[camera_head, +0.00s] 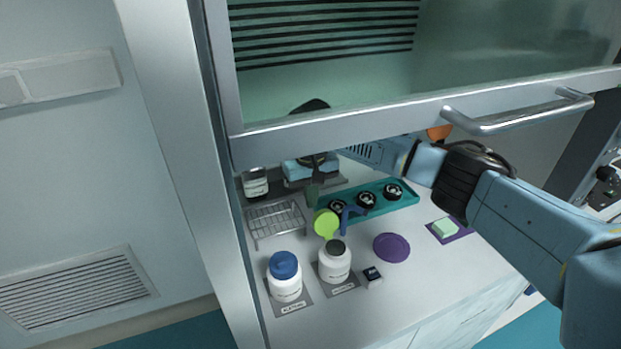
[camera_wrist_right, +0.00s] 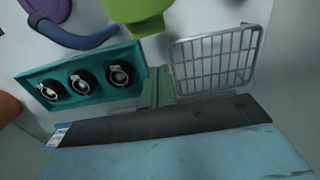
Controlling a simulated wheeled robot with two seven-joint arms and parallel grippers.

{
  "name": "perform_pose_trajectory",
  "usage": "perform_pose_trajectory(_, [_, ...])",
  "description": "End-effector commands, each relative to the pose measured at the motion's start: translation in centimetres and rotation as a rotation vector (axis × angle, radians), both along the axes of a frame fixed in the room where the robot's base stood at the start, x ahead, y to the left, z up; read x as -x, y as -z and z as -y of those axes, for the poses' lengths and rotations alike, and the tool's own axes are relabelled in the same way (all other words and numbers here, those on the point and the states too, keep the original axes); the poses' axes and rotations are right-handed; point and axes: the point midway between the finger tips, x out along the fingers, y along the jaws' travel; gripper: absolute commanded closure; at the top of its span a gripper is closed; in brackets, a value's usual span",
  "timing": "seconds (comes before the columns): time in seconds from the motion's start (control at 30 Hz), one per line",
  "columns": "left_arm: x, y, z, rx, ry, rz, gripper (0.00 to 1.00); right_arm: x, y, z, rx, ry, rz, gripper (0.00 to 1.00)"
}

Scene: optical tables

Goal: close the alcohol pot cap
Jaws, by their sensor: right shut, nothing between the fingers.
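The alcohol pot (camera_head: 335,267) is a white bottle with a dark mouth, standing on a labelled grey mat. Its lime-green cap (camera_head: 326,222) is tilted up and open on the far side of the mouth. The cap also shows at the top of the right wrist view (camera_wrist_right: 138,10). My right gripper (camera_head: 313,195) reaches in from the right under the raised sash, its dark green fingers pointing down just behind the cap. In the wrist view its fingers (camera_wrist_right: 157,85) are together and empty, with a visible gap to the cap. My left gripper is not in view.
A blue-capped white bottle (camera_head: 285,280) stands left of the pot. A wire rack (camera_head: 275,220), a teal tray (camera_head: 405,204) with black round parts, a purple disc (camera_head: 391,247) and a small black box (camera_head: 372,276) lie around. The sash handle (camera_head: 520,115) hangs above my right arm.

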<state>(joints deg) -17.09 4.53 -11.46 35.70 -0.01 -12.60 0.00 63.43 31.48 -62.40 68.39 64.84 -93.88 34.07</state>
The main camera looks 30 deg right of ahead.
Motion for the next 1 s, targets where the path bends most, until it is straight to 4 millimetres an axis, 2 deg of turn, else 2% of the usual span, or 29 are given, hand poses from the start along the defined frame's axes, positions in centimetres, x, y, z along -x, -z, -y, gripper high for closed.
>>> perform_pose_trajectory(0.03, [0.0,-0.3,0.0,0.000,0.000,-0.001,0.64,0.5,-0.8,0.1,-0.002,-0.002,0.007,1.00])
perform_pose_trajectory(0.1, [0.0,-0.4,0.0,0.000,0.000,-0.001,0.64,1.3,-1.1,0.0,-0.002,-0.002,0.006,1.00])
perform_pose_trajectory(0.4, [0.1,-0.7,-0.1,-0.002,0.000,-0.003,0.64,3.2,-1.7,-0.2,-0.003,-0.002,0.005,1.00])
perform_pose_trajectory(1.0, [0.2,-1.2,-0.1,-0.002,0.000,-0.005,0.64,3.0,-2.1,-0.7,-0.002,-0.010,0.026,1.00])
